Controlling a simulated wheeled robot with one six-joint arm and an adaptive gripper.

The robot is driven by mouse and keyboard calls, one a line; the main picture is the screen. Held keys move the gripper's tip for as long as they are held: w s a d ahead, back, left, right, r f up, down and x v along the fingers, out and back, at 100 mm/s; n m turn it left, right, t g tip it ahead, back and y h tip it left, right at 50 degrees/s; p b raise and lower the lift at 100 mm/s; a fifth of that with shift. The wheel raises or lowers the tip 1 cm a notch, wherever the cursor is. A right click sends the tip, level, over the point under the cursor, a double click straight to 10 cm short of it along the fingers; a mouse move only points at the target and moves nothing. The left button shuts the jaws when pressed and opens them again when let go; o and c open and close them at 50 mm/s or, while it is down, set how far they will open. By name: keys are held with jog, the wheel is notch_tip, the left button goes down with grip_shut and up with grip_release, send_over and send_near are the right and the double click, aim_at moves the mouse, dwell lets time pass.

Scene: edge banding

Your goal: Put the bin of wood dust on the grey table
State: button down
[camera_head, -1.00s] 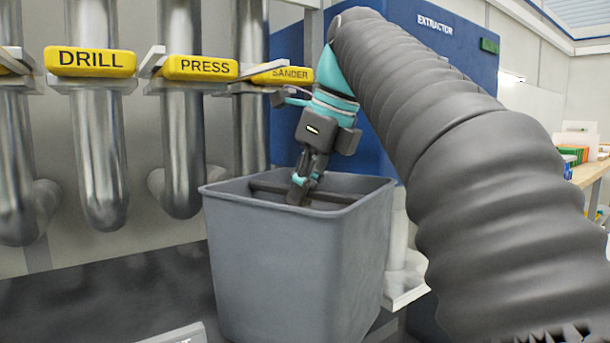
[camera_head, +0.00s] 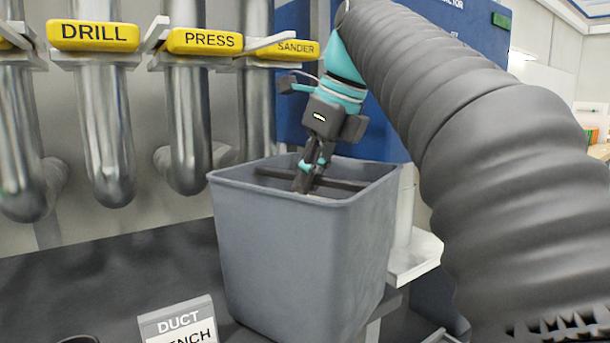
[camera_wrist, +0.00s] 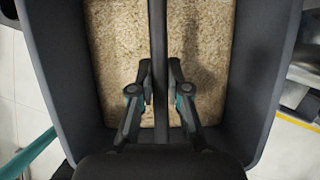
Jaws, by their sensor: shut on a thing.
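The bin (camera_head: 295,250) is a tall grey open tub with a dark bar across its mouth. My gripper (camera_head: 306,182) reaches down into the mouth from above and is shut on that bar (camera_head: 342,184). In the wrist view the fingers (camera_wrist: 160,92) close on the bar from both sides, and tan wood dust (camera_wrist: 115,55) fills the floor of the bin below. The bin is upright or nearly so. It shows in front of a dark grey bench top (camera_head: 120,275); I cannot tell whether its base touches anything.
Metal duct pipes (camera_head: 105,130) with yellow DRILL, PRESS and SANDER tags stand behind on the left. A blue extractor cabinet (camera_head: 460,50) is behind the arm. A pale ledge (camera_head: 413,258) lies right of the bin.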

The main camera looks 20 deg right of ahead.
jog(key=shift+f, duration=0.35)
jog(key=c, duration=1.2)
grip_release()
jog(key=shift+o, duration=0.7)
jog(key=shift+f, duration=0.1)
